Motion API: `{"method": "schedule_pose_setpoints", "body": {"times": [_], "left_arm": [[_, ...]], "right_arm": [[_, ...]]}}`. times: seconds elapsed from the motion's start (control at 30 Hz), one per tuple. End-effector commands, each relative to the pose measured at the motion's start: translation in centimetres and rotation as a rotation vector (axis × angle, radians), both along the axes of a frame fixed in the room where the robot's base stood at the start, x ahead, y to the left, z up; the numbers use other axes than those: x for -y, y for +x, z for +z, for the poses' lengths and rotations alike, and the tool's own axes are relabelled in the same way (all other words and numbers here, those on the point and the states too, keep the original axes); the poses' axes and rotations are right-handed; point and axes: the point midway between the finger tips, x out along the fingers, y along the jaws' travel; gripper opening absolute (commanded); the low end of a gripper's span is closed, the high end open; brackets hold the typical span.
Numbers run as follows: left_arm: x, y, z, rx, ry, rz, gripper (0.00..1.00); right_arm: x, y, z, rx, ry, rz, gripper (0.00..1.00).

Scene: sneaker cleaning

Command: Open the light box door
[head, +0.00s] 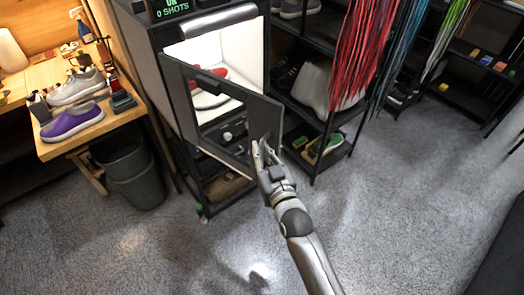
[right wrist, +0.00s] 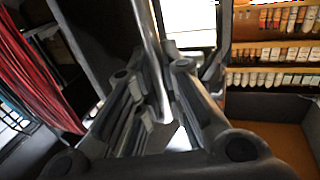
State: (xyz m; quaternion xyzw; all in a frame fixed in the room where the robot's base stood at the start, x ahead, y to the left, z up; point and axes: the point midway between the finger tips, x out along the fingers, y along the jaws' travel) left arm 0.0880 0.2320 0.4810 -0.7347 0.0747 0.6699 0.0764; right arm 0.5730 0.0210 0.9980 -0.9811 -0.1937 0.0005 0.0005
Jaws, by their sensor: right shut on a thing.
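The light box (head: 172,70) is a black-framed cabinet with a bright white inside. Its framed door (head: 258,107) stands partly open, swung out toward me, with a window through its middle. A red and white shoe (head: 210,88) shows inside the box. My right gripper (head: 262,152) is at the door's right edge, shut on the door handle. In the right wrist view the handle (right wrist: 147,35) shows as a pale bar running down between the fingers. My left gripper is in neither view.
A wooden bench (head: 80,136) with purple and grey shoes stands at the left, a dark bin (head: 135,175) beside it. Black shelves with shoes and hanging red laces (head: 360,50) are at the right. The grey carpet in front is clear.

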Motion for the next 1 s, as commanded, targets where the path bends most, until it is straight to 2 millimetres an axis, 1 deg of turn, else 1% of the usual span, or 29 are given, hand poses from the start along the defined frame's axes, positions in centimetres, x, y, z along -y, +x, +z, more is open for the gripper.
{"method": "schedule_pose_setpoints", "body": {"times": [0.03,0.07,0.2,0.23,0.43,0.53,0.67,0.77,1.0], "left_arm": [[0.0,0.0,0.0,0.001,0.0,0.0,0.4],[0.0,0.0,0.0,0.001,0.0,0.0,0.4],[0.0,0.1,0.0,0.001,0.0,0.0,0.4],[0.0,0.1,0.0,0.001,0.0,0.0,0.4],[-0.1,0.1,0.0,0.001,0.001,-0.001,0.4],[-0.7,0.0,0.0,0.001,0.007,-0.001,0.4],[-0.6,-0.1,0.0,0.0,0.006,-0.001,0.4],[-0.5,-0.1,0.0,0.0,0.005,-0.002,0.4],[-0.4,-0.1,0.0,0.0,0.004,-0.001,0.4]], "right_arm": [[0.1,0.0,0.0,0.003,-0.006,-0.001,0.0],[0.1,0.0,0.0,0.002,-0.006,-0.001,0.12],[0.1,0.0,0.0,0.002,-0.004,-0.001,0.3],[0.1,0.0,0.0,0.001,-0.003,-0.001,0.32],[0.1,0.0,0.0,0.0,-0.001,-0.001,0.32],[0.1,0.0,0.0,0.0,-0.001,0.0,0.32],[0.4,-0.8,-0.2,-0.001,-0.002,0.0,0.32],[0.9,-2.1,-0.2,-0.002,-0.002,0.0,0.32],[2.7,-6.6,-0.2,-0.002,-0.002,0.0,0.32]]}}
